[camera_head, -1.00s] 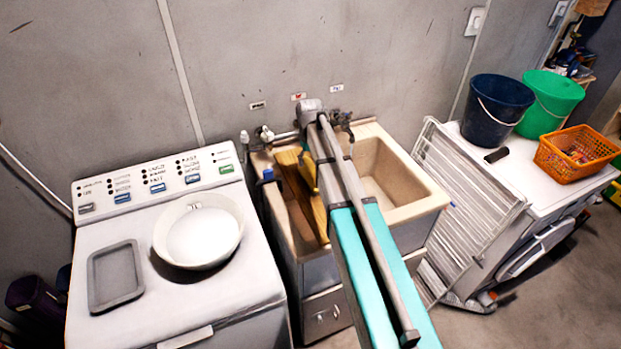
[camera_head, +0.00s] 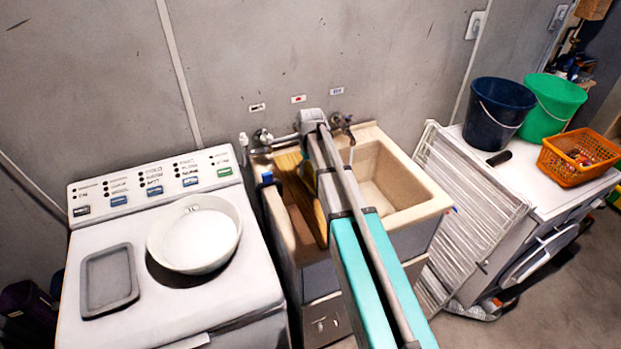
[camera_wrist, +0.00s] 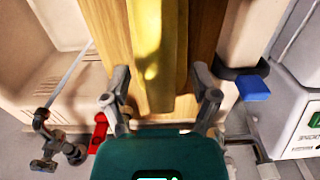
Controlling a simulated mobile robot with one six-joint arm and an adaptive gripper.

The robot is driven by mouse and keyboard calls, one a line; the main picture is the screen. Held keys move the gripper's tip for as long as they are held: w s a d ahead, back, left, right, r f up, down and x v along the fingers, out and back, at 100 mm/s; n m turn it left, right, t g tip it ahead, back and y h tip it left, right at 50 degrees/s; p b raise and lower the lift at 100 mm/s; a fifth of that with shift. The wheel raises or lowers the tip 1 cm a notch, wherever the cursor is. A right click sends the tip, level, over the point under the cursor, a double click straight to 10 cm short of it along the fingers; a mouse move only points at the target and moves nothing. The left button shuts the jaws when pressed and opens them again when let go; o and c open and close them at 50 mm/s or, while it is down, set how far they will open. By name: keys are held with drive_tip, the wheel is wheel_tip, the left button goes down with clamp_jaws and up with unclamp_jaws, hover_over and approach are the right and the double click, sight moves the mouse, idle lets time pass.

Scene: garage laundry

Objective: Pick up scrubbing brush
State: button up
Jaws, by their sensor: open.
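In the wrist view my gripper (camera_wrist: 160,78) is open. Its two fingers stand either side of a long, glossy yellow object (camera_wrist: 160,48), with gaps on both sides. The yellow object lies along a wooden board (camera_wrist: 105,35) at the sink. I cannot tell whether it is the scrubbing brush; no bristles show. In the head view the wooden board (camera_head: 290,162) leans in the left part of the sink (camera_head: 430,200), and my arm hides the gripper. A small dark object (camera_head: 499,158) on the right machine is too unclear to name.
Taps (camera_head: 264,137) stand behind the sink. A washing machine (camera_head: 160,285) on the left bears a white basin (camera_head: 196,235) and a grey tray (camera_head: 109,280). A white drying rack (camera_head: 465,220) leans at the right, near buckets (camera_head: 497,112) and an orange basket (camera_head: 575,172).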

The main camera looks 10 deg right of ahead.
clamp_jaws()
drive_tip(key=shift+r, duration=0.15)
idle(0.4)
wheel_tip(320, 180, up, 3)
drive_tip(key=p, duration=0.3)
drive_tip(key=s+r+p, duration=0.2)
drive_tip(key=r+p, duration=0.1)
drive_tip(key=s+r+p, duration=0.3)
drive_tip(key=shift+s+r+p, duration=0.1)
drive_tip(key=shift+r+p, duration=0.05)
drive_tip(key=shift+p, duration=0.15)
drive_tip(key=s+r+p, duration=0.3)
drive_tip(key=s, duration=0.5)
drive_tip(key=shift+s+r, duration=0.2)
drive_tip(key=shift+s, duration=0.2)
